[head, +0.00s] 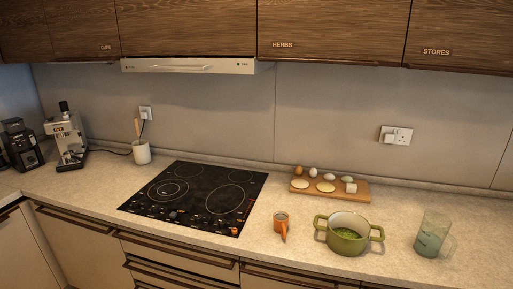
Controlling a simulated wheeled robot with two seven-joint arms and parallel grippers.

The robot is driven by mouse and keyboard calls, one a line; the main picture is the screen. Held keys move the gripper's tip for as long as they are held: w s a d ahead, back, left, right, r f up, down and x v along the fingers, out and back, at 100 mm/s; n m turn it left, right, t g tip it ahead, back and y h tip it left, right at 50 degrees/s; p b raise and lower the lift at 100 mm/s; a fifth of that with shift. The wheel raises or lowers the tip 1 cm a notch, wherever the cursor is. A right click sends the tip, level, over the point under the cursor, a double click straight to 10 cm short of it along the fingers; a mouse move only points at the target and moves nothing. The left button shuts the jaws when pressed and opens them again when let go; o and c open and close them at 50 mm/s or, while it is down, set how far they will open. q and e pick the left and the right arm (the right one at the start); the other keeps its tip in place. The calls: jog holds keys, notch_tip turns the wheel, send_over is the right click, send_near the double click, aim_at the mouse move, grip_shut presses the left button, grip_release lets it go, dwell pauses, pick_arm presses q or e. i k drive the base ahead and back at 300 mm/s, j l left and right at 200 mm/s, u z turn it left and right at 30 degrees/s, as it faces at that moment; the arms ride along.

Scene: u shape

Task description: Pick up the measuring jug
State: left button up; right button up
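The measuring jug (432,235) stands upright on the counter at the right of the head view. It is clear, greenish glass, with its handle on the right side. It looks tinted lower down, but I cannot tell whether it holds anything. It stands apart from the green pot to its left. Neither of my grippers is in view.
A black hob (195,196) lies left. Wall cabinets (335,30) overhang the back. Counter right of the jug is clear.

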aim_at(435, 226)
jog(key=z, duration=1.35)
